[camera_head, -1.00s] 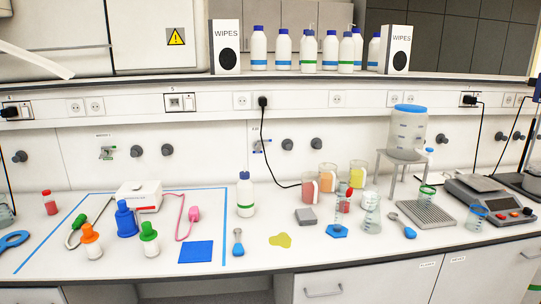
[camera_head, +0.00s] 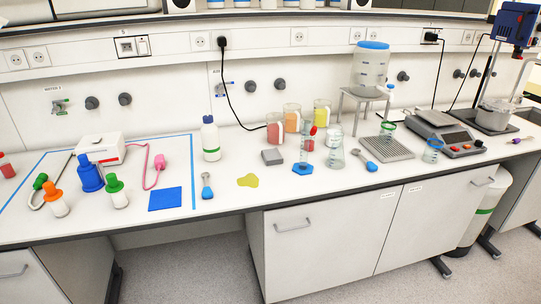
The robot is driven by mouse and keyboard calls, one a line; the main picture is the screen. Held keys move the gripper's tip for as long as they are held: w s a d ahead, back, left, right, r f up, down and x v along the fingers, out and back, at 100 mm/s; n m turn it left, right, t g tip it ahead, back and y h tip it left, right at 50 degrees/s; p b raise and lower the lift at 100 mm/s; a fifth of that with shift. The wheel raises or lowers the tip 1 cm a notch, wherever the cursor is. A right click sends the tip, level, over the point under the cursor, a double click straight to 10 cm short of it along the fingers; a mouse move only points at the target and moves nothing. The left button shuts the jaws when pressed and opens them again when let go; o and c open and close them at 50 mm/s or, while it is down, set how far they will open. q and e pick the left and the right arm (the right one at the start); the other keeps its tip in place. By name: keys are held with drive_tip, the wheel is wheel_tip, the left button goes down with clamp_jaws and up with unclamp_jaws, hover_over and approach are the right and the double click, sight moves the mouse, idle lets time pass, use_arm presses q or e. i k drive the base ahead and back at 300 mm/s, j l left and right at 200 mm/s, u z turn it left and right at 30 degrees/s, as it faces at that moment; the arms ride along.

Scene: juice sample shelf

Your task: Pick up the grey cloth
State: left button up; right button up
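A small grey folded-looking block (camera_head: 272,157), the only thing here that could be the grey cloth, lies on the white bench top in the middle of the view. It is behind the yellow spill-like patch (camera_head: 247,180) and in front of the pink-red beaker (camera_head: 275,133). Nothing covers it from above. Neither of my grippers shows in the view.
A white bottle (camera_head: 210,140) stands left. A flat blue square (camera_head: 165,199) lies near the front edge. The bench front between yellow patch and blue-handled tool (camera_head: 367,161) is mostly clear.

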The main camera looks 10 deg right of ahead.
sight(270, 157)
drive_tip(key=i+l, duration=0.1)
drive_tip(key=i, duration=0.3)
drive_tip(key=i+l+u, duration=0.1)
drive_tip(key=i, duration=0.3)
drive_tip(key=i+l+u, duration=0.1)
drive_tip(key=i, duration=0.35)
